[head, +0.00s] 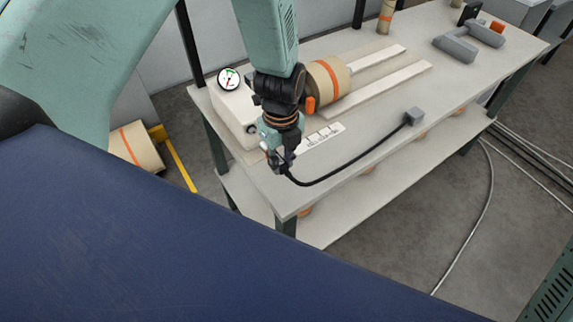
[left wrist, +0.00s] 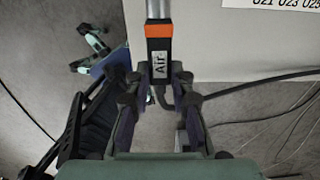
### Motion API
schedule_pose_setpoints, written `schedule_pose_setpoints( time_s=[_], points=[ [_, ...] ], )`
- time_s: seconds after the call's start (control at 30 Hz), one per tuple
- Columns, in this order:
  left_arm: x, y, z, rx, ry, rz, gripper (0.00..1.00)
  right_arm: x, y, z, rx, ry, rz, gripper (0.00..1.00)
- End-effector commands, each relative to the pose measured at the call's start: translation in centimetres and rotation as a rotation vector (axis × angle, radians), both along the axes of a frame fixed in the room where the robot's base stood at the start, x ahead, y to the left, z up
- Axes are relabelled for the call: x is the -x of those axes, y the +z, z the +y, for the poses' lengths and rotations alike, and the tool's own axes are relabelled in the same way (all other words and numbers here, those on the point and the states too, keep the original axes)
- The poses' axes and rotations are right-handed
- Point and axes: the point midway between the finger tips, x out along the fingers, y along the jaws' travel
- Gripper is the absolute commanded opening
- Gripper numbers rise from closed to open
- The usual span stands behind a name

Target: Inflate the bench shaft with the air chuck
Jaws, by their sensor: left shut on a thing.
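My left gripper (head: 280,162) hangs at the near left edge of the bench. In the left wrist view my left gripper (left wrist: 158,95) is shut on the air chuck (left wrist: 159,62), a black body with an orange band, an "Air" label and a metal tube pointing up the picture. A brown kraft roll (head: 326,82) with an orange band lies behind my wrist. I cannot make out the bench shaft or its valve clearly; my arm hides part of that area. My right gripper is not in view.
The bench (head: 385,135) has a dial gauge (head: 229,79) on a white block, two pale rails (head: 385,88) and a numbered white strip (head: 325,134). A grey tool (head: 455,48) lies at the back right. Another roll (head: 137,147) is on the floor at left.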

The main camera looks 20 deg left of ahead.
Motion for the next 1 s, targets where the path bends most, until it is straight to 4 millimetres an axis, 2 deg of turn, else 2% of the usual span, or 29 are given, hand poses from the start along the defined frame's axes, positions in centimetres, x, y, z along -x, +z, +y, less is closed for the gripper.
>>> schedule_pose_setpoints(
  time_s=[0.2, 0.6, 1.0],
  points=[
    [-0.8, 0.0, 1.2, 0.0, 0.002, -0.004, 0.0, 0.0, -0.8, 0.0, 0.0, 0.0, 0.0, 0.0],
    [-1.8, 0.1, 2.9, 0.0, 0.001, -0.002, 0.0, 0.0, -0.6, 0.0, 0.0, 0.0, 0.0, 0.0],
    [-2.0, 0.1, 3.3, -0.001, 0.001, -0.002, 0.0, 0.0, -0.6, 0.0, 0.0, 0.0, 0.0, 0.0]
  ],
)
